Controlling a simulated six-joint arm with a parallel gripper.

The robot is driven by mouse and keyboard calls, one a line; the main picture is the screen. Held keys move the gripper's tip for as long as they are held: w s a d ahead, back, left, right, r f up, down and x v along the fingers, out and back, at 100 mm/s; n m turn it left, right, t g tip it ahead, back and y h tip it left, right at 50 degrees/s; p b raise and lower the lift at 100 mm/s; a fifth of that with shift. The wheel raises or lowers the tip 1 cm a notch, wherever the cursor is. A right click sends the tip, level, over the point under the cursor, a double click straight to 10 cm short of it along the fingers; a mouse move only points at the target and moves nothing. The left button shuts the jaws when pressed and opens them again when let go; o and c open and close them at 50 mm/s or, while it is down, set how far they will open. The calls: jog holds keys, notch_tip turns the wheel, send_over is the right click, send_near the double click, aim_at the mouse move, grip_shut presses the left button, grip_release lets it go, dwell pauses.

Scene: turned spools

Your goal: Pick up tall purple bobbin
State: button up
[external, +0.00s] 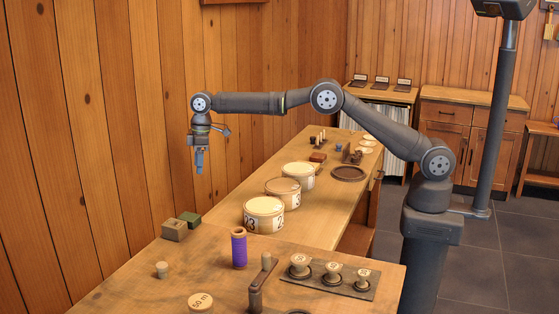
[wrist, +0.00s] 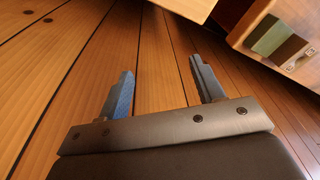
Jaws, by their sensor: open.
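The tall purple bobbin (external: 239,247) stands upright on the near wooden table in the external view, with a tan rim at its top. My gripper (external: 199,165) hangs high in the air, up and left of the bobbin, near the plank wall. In the wrist view my gripper (wrist: 164,90) has its two fingers spread apart with nothing between them. The bobbin does not show clearly in the wrist view.
Several round numbered tubs, one of them at the front (external: 263,215), stand behind the bobbin. A small cork-like spool (external: 162,270), a green block (external: 189,219) and a brown block (external: 174,230) lie to the left. A dark weight board (external: 330,279) and an upright wooden handle (external: 264,272) are to the right.

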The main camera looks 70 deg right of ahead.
jog(key=s+a+r+m, duration=0.4)
jog(key=s+a+m, duration=0.3)
jog(key=a, duration=0.2)
jog(key=m+y, duration=0.3)
jog(key=m, duration=1.8)
send_near(241, 228)
jog(key=x, duration=0.8)
jog(key=shift+a+f, duration=0.1)
jog(key=shift+f, duration=0.3)
jog(key=shift+x, duration=2.65)
jog(key=shift+s, duration=0.15)
jog(key=c, duration=1.1)
